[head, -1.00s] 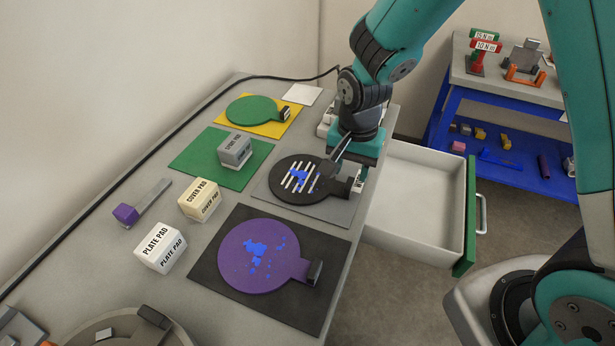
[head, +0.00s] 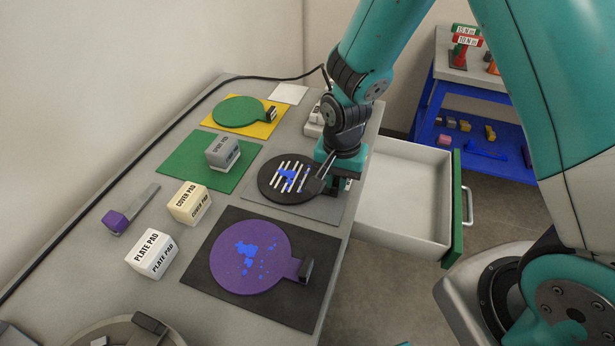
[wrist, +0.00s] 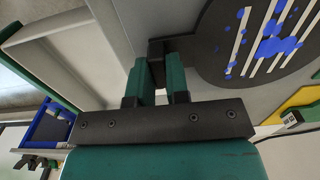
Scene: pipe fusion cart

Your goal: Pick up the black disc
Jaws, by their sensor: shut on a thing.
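The black disc (head: 274,186) lies over the grey mat at the table's right side. It has white stripes and blue blotches on top, and a tab on its right. In the wrist view the disc (wrist: 222,52) fills the upper right. My gripper (head: 333,184) is at the tab side of the disc. In the wrist view my gripper (wrist: 161,77) has its two green fingers shut on the disc's dark handle block (wrist: 157,50). My wrist partly hides the handle in the head view. I cannot tell whether the disc is clear of the mat.
A purple disc (head: 247,268) lies on a dark mat in front. A green disc (head: 238,111) lies on a yellow mat behind. Plate pad (head: 151,254), cover pad (head: 189,203) and a grey block (head: 223,152) stand to the left. An open drawer (head: 408,204) juts out at right.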

